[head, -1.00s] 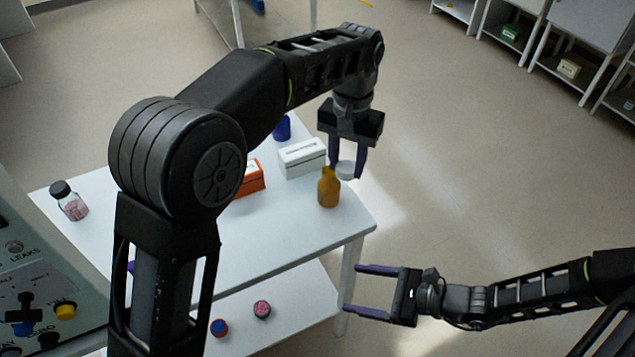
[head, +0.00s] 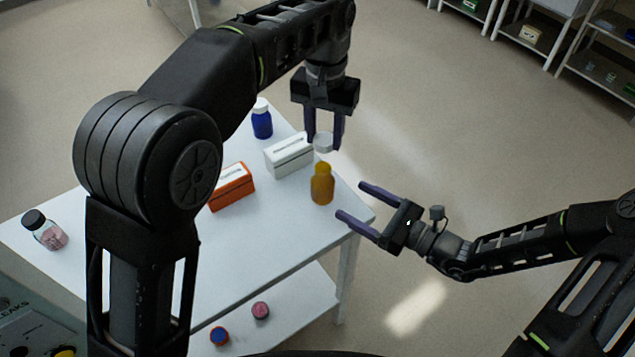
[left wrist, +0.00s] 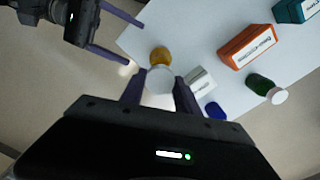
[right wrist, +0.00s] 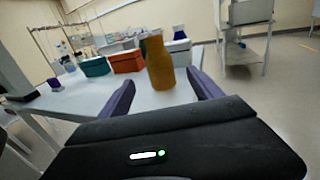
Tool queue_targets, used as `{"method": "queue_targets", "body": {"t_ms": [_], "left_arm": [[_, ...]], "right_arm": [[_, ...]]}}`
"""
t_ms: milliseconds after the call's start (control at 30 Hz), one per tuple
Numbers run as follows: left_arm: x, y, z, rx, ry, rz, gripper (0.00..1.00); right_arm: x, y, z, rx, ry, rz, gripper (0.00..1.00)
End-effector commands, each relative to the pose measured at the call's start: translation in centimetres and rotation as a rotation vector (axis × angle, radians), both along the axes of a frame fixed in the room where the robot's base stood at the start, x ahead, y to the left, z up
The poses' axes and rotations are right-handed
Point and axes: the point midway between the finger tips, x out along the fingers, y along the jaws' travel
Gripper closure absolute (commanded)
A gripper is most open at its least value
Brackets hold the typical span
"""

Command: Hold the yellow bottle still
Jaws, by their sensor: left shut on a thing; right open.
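The yellow bottle (head: 322,186) stands upright near the right corner of the white table (head: 265,240). My left gripper (head: 324,146) is above and behind it, shut on a small white round piece that looks like a cap (left wrist: 158,86). The cap is apart from the bottle. My right gripper (head: 351,199) is open just right of the bottle, its fingers pointing at it. In the right wrist view the bottle (right wrist: 159,62) shows between and beyond the two fingers, and I see no contact.
A white box (head: 289,156), an orange box (head: 232,188) and a blue bottle (head: 261,120) stand behind and left of the yellow bottle. A clear jar with a black cap (head: 46,230) is at far left. Two small round items (head: 260,310) lie on the lower shelf.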

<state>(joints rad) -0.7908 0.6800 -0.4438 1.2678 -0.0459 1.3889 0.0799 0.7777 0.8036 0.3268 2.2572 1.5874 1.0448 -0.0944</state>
Motion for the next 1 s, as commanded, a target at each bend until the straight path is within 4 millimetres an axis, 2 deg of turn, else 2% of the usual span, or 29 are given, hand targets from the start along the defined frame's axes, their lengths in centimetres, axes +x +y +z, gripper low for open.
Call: {"method": "queue_targets", "body": {"t_ms": [367,1000], "left_arm": [[0.0,0.0,0.0,0.000,0.000,0.001,0.99],[0.0,0.1,0.0,0.000,0.000,0.001,0.99]], "right_arm": [[0.6,1.1,0.0,-0.001,-0.001,0.003,0.25],[6.0,9.2,0.0,0.000,0.000,0.003,0.25]]}}
